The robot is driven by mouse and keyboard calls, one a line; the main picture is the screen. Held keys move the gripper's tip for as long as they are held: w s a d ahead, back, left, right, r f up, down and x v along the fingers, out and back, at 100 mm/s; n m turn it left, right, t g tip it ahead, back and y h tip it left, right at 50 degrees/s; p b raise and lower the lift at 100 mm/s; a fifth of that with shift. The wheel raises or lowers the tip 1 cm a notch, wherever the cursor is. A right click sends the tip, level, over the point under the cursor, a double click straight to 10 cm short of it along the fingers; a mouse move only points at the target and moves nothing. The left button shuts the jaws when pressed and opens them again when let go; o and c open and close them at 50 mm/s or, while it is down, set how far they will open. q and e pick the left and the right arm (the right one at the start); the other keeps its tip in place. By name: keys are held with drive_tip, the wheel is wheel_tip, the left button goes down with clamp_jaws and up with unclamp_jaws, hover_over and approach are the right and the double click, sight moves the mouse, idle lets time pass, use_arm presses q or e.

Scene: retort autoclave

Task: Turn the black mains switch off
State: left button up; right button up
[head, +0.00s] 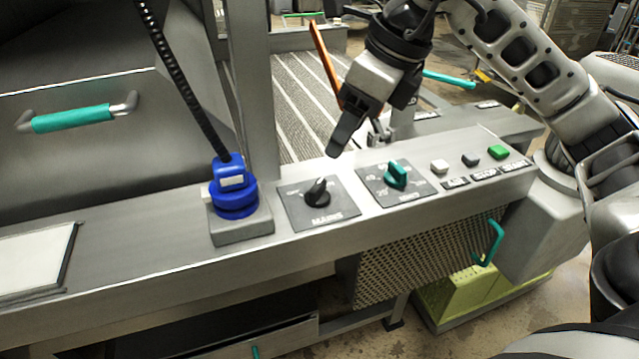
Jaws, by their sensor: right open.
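The black mains switch (317,192) is a rotary knob on a grey square plate labelled MAINS (323,217), set in the sloping metal panel at the middle of the head view. The knob's pointer is tilted toward the upper right. My right gripper (345,135) hangs above and slightly right of the switch, behind the panel's top edge in the picture, with its dark fingers pointing down. It is open, apart from the knob and holds nothing. The fingers overlap in this view, so the gap between them is hard to see. My left gripper is not in view.
Left of the switch is a blue connector (234,190) with a black cable. Right of it are a teal rotary knob (396,175) and white (439,166), grey (470,159) and green (499,152) buttons. An orange lever (324,56) stands behind the panel.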

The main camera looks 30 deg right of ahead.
sight(317, 185)
drive_tip(key=b+x, duration=0.1)
drive_tip(key=x, duration=0.9)
drive_tip(key=shift+w+a+f, duration=0.2)
drive_tip(key=shift+w+f, duration=0.05)
drive_tip(key=shift+f, duration=0.25)
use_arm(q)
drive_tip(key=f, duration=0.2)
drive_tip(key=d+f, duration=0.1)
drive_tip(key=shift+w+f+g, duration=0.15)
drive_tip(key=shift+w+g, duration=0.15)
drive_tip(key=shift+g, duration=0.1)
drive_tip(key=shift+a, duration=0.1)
use_arm(e)
drive_tip(key=c, duration=1)
